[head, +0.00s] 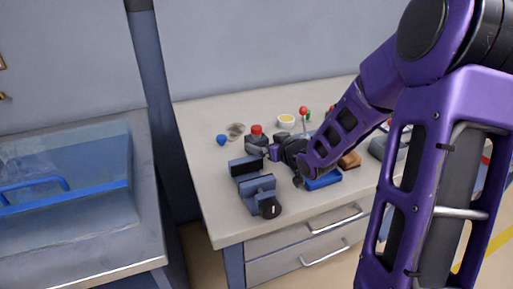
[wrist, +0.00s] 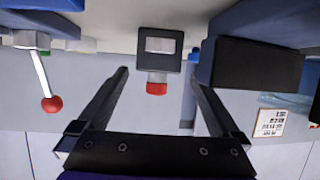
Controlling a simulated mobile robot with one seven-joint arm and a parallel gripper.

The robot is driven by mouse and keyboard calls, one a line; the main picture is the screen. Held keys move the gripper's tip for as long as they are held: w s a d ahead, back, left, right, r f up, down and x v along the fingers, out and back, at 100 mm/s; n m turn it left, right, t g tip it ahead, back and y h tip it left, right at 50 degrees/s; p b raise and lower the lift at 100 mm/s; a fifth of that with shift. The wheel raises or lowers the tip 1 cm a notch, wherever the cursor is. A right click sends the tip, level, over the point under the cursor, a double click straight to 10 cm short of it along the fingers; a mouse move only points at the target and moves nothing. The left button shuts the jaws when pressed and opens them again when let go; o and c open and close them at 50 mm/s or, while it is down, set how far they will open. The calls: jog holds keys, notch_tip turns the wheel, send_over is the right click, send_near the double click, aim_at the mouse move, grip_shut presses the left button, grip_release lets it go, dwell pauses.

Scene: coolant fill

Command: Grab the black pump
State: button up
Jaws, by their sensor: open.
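The black pump, a dark block with a red cap, stands on the workbench in the head view (head: 257,140). In the wrist view the pump (wrist: 172,62) appears upside down, in the upper middle, with a pale rectangle on its face. My gripper (head: 267,151) is low over the bench, close to the pump on its near right side. In the wrist view my gripper (wrist: 158,80) is open, its two fingers apart with nothing held between them. The pump lines up with the gap between the fingers. Whether the fingers overlap it in depth is unclear.
A blue-and-black vise (head: 257,187) stands just in front of the pump; its block fills the right of the wrist view (wrist: 255,65). A red-ball lever (head: 304,111) stands behind right, a blue knob (head: 221,140) left. The bench's front left (head: 218,212) is clear.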

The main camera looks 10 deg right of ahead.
aim_at(259, 138)
jog(key=shift+r+b+x, duration=0.15)
jog(key=shift+b+x, duration=0.1)
jog(key=shift+x, duration=1.2)
jog(key=shift+r+b+x, duration=0.2)
jog(key=shift+b+x, duration=0.05)
jog(key=shift+x, duration=1.25)
jog(key=shift+w+r, duration=0.1)
jog(key=shift+w, duration=0.05)
jog(key=c, duration=1.5)
